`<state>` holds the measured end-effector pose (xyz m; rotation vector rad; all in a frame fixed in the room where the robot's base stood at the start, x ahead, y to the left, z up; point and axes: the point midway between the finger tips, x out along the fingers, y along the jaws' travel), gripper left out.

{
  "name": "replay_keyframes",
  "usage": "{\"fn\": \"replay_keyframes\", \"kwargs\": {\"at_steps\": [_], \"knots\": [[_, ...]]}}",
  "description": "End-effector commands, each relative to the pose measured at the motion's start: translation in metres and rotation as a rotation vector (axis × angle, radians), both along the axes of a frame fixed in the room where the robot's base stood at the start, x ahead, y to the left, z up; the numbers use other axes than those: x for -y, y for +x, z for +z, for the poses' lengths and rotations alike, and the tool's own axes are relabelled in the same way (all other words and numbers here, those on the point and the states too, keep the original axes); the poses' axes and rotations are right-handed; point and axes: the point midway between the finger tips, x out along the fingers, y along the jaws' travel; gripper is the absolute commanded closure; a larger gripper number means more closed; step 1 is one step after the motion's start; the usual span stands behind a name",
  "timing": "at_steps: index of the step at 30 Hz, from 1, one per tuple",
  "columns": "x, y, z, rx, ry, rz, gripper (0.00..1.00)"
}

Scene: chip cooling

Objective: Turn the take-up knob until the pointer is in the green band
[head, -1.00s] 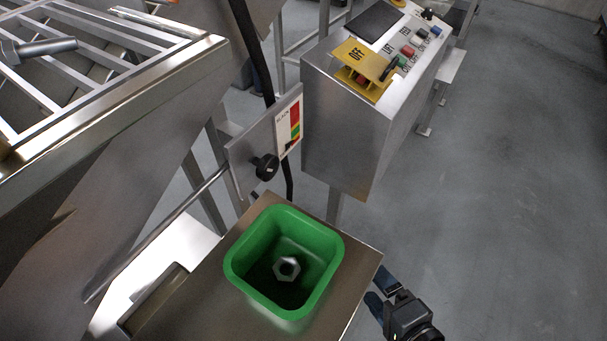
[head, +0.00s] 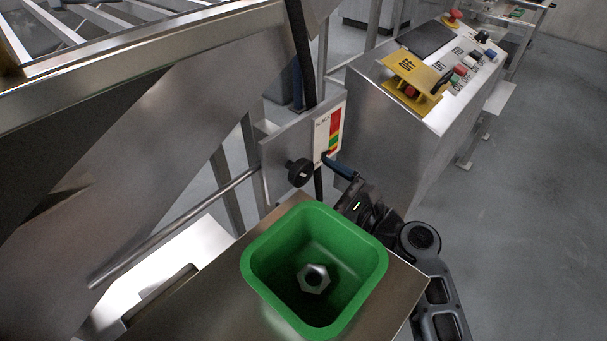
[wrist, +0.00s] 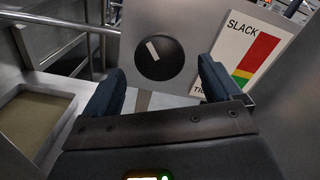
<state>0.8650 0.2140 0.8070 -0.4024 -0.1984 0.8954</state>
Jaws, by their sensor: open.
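The take-up knob (head: 299,172) is a round black knob on a steel plate; in the wrist view the knob (wrist: 159,57) shows a white line tilted up-left. The slack scale (head: 328,133) beside it has a large red band on top, then yellow and a green band (wrist: 240,81), with its lower end partly hidden by my finger in the wrist view. A small dark pointer seems to sit near its lower end in the head view. My gripper (head: 345,178) is open and empty, to the right of the knob. In the wrist view my gripper's fingers (wrist: 158,90) frame the space below the knob, apart from it.
A green bin (head: 256,262) holding a hex nut (head: 314,279) stands on a steel shelf just below my gripper. A control box (head: 395,140) with a yellow OFF guard (head: 414,76) and several buttons stands at the right. Open floor lies further right.

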Motion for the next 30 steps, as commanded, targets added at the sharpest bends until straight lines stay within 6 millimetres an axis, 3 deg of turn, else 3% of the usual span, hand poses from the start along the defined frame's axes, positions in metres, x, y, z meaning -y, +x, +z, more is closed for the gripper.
{"fn": "replay_keyframes", "kwargs": {"at_steps": [9,20,30], "knots": [[-0.032,0.025,0.000,0.001,-0.002,0.000,0.09],[-0.036,0.028,-0.001,0.001,-0.002,-0.002,0.09],[-0.035,0.028,-0.001,0.001,-0.002,-0.002,0.41]]}}
